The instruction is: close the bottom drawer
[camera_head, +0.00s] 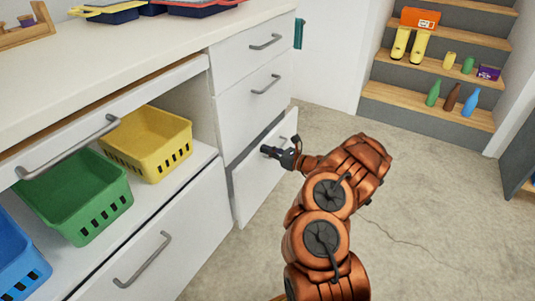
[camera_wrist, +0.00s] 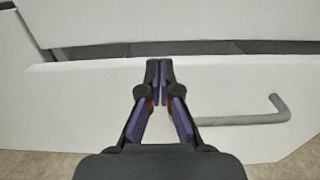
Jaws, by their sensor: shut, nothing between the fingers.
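The bottom drawer (camera_head: 258,190) is the lowest white front in the right-hand column of the cabinet. It stands out a little, with a dark gap behind its top edge. In the wrist view the drawer front (camera_wrist: 80,100) fills the middle, with the gap above it and its grey bar handle (camera_wrist: 250,119) to the right of my fingers. My gripper (camera_head: 266,150) is shut and empty at the upper part of this front. In the wrist view its fingertips (camera_wrist: 160,62) meet near the drawer's top edge. I cannot tell whether they touch it.
Two shut drawers (camera_head: 240,50) sit above it. Left are an open shelf with yellow (camera_head: 150,135) and green (camera_head: 75,190) baskets and a wide lower drawer (camera_head: 165,235). Steps (camera_head: 440,60) with bottles and boots stand at the back right. The concrete floor (camera_head: 430,200) is clear.

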